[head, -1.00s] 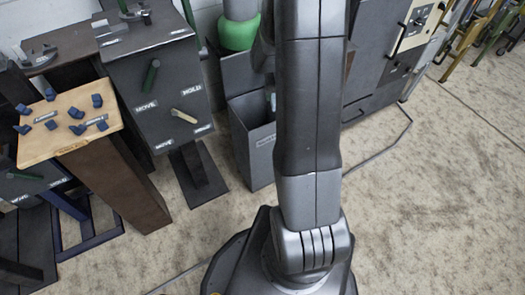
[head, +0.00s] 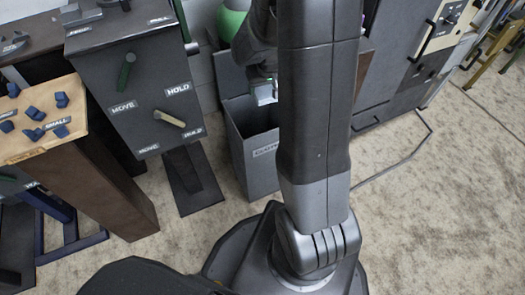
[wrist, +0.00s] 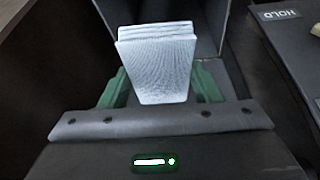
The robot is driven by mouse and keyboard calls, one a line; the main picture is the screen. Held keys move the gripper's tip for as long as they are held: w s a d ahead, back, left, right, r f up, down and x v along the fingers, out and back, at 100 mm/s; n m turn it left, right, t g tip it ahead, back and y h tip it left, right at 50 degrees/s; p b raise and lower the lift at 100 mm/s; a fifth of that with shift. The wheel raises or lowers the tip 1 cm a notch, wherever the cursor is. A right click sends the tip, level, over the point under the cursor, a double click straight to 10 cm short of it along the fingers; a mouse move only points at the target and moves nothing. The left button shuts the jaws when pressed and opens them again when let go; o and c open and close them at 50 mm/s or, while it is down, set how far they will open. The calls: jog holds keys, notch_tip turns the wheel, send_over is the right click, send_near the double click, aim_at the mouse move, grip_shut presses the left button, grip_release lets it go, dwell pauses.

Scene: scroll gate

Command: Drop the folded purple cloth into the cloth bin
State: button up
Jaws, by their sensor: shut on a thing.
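My gripper (wrist: 160,90) has green fingers and is shut on a folded cloth (wrist: 157,58), which looks pale grey-white here rather than purple. Its stacked folds show at the top edge. In the head view a small pale piece at the gripper (head: 265,93) shows beside my arm, above the cloth bin. The cloth bin (head: 262,172) is a tall grey open box with a partly hidden label, standing on the floor left of my arm. My arm hides part of its right side. In the wrist view grey walls (wrist: 209,22) lie beyond the cloth, probably the bin's.
A dark stand with MOVE and HOLD labels and levers (head: 140,85) is left of the bin. A wooden-topped stand (head: 40,115) carries several blue pieces. A green round object (head: 230,22) is behind the bin. Dark cabinets (head: 395,70) stand right. The floor at right is mostly clear.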

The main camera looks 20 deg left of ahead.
notch_tip(320, 180, down, 4)
jog(key=b, duration=0.3)
jog(key=shift+f, duration=0.25)
jog(key=o, duration=1)
jog(key=shift+r, duration=0.1)
jog(key=p+v, duration=0.5)
jog(key=v, duration=0.8)
jog(key=shift+s+d+r, duration=0.15)
jog(key=shift+r, duration=0.15)
